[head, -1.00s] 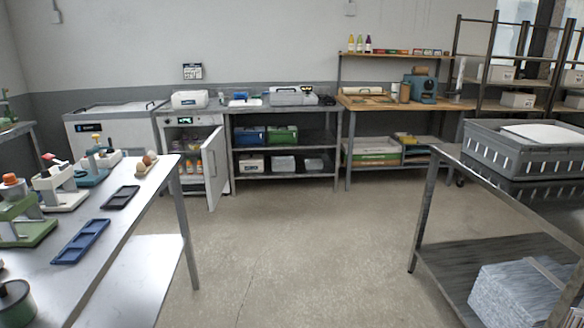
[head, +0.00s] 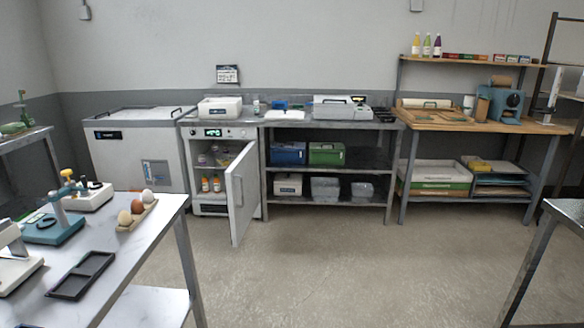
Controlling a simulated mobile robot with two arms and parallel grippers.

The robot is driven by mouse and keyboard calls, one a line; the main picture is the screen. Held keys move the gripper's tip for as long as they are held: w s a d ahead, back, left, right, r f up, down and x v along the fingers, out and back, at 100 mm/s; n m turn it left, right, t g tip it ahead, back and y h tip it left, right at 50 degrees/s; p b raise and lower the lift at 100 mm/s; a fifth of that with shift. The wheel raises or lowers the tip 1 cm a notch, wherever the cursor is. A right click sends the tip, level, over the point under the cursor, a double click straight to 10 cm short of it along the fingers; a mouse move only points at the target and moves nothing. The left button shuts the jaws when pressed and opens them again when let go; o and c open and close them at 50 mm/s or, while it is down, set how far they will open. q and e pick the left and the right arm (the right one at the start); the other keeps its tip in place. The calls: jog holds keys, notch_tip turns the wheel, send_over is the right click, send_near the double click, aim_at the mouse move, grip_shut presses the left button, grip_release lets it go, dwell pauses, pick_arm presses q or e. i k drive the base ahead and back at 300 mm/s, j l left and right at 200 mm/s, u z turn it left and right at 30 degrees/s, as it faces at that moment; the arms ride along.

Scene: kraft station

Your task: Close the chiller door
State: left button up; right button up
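The chiller (head: 210,133) is a small white cabinet under the counter at the back, left of the middle. Its white door (head: 242,193) stands open, swung out toward me, hinged on the right side. Bottles (head: 211,184) and other items show on the shelves inside. A green display sits on the panel above the opening. Neither of my grippers is in view.
A steel table (head: 150,222) with presses, a black tray (head: 80,275) and an egg holder (head: 137,214) stands at the left front. Another table's corner (head: 562,212) is at the right. Open floor (head: 350,265) lies between them.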

aim_at(241, 178)
jog(key=i+u, duration=0.15)
jog(key=i, duration=0.55)
jog(key=i+u, duration=0.15)
jog(key=i, duration=0.6)
jog(key=i+l+u, duration=0.15)
jog(key=i, duration=0.55)
